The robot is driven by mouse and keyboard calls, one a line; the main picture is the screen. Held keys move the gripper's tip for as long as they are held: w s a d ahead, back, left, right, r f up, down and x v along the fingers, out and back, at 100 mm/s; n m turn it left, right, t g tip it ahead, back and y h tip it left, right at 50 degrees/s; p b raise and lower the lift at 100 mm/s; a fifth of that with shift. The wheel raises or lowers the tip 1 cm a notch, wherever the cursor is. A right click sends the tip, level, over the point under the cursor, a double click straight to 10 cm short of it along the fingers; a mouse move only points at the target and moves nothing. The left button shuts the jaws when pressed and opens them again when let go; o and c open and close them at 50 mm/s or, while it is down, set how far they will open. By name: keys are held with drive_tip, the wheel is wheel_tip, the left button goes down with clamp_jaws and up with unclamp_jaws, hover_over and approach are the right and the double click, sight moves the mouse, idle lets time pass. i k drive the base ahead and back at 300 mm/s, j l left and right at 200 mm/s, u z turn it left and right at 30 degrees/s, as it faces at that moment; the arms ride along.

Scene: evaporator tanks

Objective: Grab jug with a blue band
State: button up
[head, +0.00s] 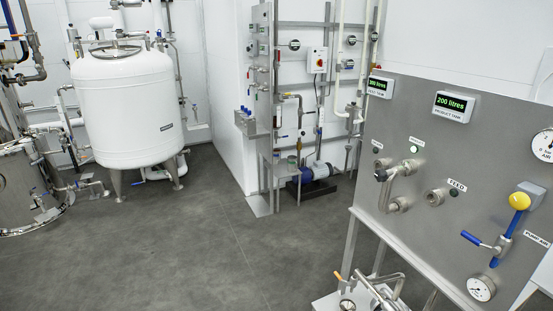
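I cannot make out a jug with a blue band for certain. Some small items with a blue part (246,111) sit on a steel ledge at the wall corner, too small to identify. A few small containers (291,160) stand on a low steel stand below, also too small to tell apart. My gripper is not in the head view.
A white tank (125,105) on legs stands at left, beside a steel vessel (22,185). A steel control panel (450,185) with displays, valves and gauges fills the right. A blue pump (317,172) sits by the back wall. The grey floor (170,245) between is clear.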

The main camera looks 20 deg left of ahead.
sight(277, 157)
drive_tip(key=i+j+u, duration=0.6)
drive_tip(key=i+j, duration=0.25)
drive_tip(key=i+j+u, duration=0.6)
drive_tip(key=i, duration=0.4)
drive_tip(key=i+u, duration=0.3)
drive_tip(key=i, duration=0.2)
drive_tip(key=i+l+z, duration=0.1)
drive_tip(key=i+z, duration=0.25)
drive_tip(key=i+j+z, duration=0.1)
drive_tip(key=i+z, duration=0.25)
drive_tip(key=i, duration=0.2)
drive_tip(key=i+j+z, duration=0.15)
drive_tip(key=i+z, duration=0.15)
drive_tip(key=i, duration=0.15)
drive_tip(key=i+j+z, duration=0.35)
drive_tip(key=i+l+z, duration=0.2)
drive_tip(key=i+z, duration=0.7)
drive_tip(key=i+l+u, duration=0.4)
drive_tip(key=i, duration=0.2)
drive_tip(key=i+l+u, duration=0.4)
drive_tip(key=i, duration=0.2)
drive_tip(key=i+l+u, duration=0.4)
drive_tip(key=l, duration=0.35)
drive_tip(key=i+j, duration=0.3)
drive_tip(key=i, duration=0.05)
